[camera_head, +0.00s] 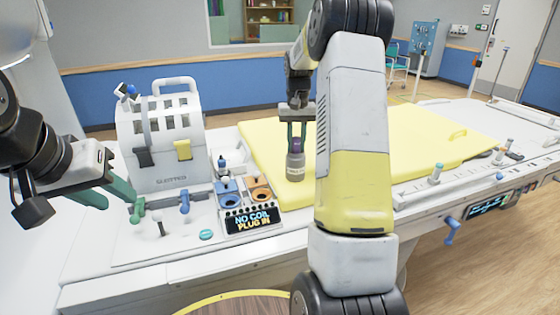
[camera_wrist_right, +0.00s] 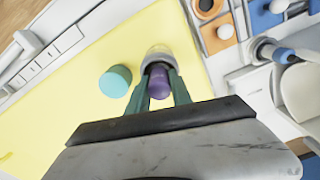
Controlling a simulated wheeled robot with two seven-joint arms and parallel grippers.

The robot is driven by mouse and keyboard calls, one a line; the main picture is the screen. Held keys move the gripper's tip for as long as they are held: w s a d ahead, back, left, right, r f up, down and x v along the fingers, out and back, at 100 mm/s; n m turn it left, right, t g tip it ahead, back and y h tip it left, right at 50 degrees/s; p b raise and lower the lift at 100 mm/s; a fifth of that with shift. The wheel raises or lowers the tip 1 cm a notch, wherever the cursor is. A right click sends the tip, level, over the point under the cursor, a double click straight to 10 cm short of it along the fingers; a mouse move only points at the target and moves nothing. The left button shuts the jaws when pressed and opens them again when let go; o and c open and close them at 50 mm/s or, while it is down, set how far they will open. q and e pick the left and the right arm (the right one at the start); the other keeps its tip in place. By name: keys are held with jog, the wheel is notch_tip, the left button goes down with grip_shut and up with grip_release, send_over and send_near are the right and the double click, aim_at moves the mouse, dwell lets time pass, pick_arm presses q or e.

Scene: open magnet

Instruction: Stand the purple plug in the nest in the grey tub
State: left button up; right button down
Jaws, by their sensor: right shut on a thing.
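The purple plug (camera_head: 296,145) is between the fingers of my right gripper (camera_head: 297,128), which is shut on it and points down. It also shows in the right wrist view (camera_wrist_right: 158,82). The grey tub (camera_head: 296,167), with a pale label, stands upright on the yellow pad directly below the plug. Its pale rim (camera_wrist_right: 158,54) shows beyond the plug in the wrist view. I cannot tell whether the plug's lower end is inside the tub. The nest is hidden. My left gripper (camera_head: 108,193) is open and empty at the left, over the white deck.
The yellow pad (camera_head: 270,150) is mostly clear, with a teal round cap (camera_wrist_right: 115,80) near the tub. Blue (camera_head: 229,196) and orange (camera_head: 261,190) sockets stand left of it, behind a display (camera_head: 252,220) reading "NO COIL PLUG IN". A slotted white coil housing (camera_head: 165,140) stands further left.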

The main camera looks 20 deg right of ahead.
jog(key=shift+s+f, duration=0.15)
jog(key=shift+f, duration=0.4)
jog(key=shift+s+f, duration=0.15)
jog(key=shift+f, duration=0.4)
jog(key=c, duration=1.1)
grip_release()
jog(key=r, duration=0.9)
jog(key=shift+w, duration=0.2)
jog(key=shift+r, duration=0.45)
jog(key=shift+s+r, duration=0.1)
jog(key=s+a+r+n+t+y, duration=0.1)
jog(key=s+a+r+t, duration=0.1)
jog(key=s+a+r, duration=0.35)
jog(key=s+a+r+n+t, duration=0.1)
jog(key=s+a+r, duration=0.15)
jog(key=s, duration=0.65)
jog(key=s+a+f+t, duration=0.1)
jog(key=s+a, duration=0.1)
jog(key=s, duration=0.3)
jog(key=s+a+f+t, duration=0.1)
jog(key=s+a+f, duration=0.1)
jog(key=s, duration=0.3)
jog(key=s+a+f+n+t+y, duration=0.1)
jog(key=s+a, duration=0.2)
jog(key=s, duration=0.2)
jog(key=shift+s+a+f, duration=0.25)
jog(key=shift+s+a, duration=0.05)
jog(key=shift+a, duration=0.05)
